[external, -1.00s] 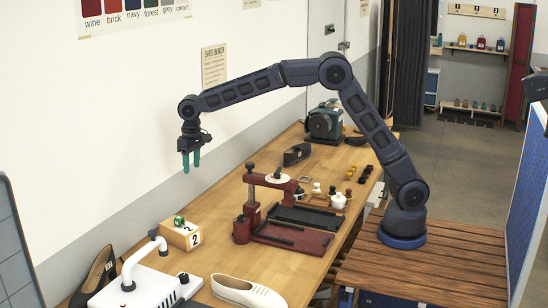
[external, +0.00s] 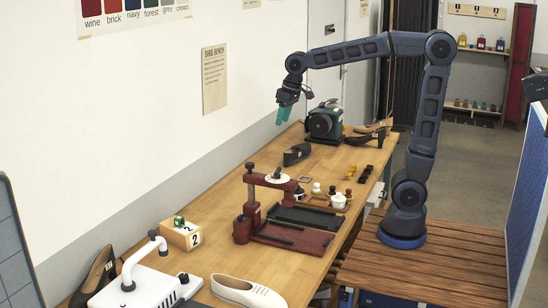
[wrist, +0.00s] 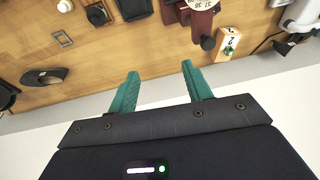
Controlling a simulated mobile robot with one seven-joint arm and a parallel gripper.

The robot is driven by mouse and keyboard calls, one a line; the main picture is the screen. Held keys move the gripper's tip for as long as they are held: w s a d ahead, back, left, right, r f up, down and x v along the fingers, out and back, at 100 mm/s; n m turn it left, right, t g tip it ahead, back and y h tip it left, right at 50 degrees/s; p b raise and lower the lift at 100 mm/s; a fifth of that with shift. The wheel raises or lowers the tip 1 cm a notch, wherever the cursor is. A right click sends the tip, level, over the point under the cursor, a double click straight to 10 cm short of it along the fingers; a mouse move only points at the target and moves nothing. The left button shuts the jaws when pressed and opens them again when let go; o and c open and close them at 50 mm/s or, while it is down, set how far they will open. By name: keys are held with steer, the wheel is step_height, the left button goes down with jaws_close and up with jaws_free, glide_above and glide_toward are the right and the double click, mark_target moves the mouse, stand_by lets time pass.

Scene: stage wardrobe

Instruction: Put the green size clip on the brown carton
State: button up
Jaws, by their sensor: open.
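The green size clip (external: 179,221) rests on top of the light brown carton (external: 182,238), which has a white label with a 2. In the wrist view the clip (wrist: 228,51) and the carton (wrist: 222,39) show at the upper right. My gripper (external: 284,115) is in the air above the far part of the bench, well away from the carton. Its teal fingers (wrist: 159,70) are apart with nothing between them.
A dark red press (external: 243,228) stands on the bench (external: 220,200) beside the carton. A white machine (external: 150,285) and a cream shoe (external: 247,292) are in front.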

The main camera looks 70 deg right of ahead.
steer(key=s+d+f, duration=0.2)
steer(key=s+d, duration=0.1)
steer(key=s, duration=0.5)
steer(key=s+d+f+t, duration=0.1)
steer(key=s+d+f, duration=0.2)
steer(key=s, duration=0.5)
steer(key=s+d+f+t, duration=0.1)
steer(key=s+d+f, duration=0.1)
steer(key=s, duration=0.6)
steer(key=shift+d+f+h, duration=0.2)
steer(key=shift+d+h, duration=0.2)
